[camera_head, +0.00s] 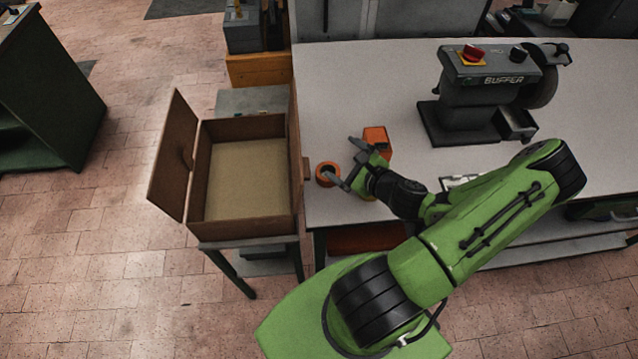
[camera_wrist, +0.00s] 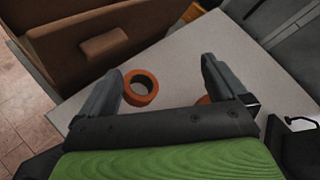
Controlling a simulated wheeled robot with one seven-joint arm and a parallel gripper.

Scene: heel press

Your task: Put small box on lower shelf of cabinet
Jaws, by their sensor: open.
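An orange box-shaped thing (camera_head: 375,136), which looks like the small box, is on the pale bench just behind my gripper and partly hidden by it. In the wrist view an orange edge (camera_wrist: 203,99) shows beside the right finger, too hidden to identify. My gripper (camera_head: 345,162) is open, fingers apart and pointing left toward the cabinet; nothing shows held between the fingertips (camera_wrist: 165,62). The brown wooden cabinet (camera_head: 245,129) stands left of the bench with its left door (camera_head: 172,155) swung open. A brown panel with a handle (camera_wrist: 103,44) shows in the wrist view. I cannot make out its shelves.
An orange ring (camera_head: 327,174) lies on the bench (camera_head: 335,100) near the fingertips, between gripper and cabinet; it also shows in the wrist view (camera_wrist: 140,89). A grey buffer machine (camera_head: 488,85) stands at the back right.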

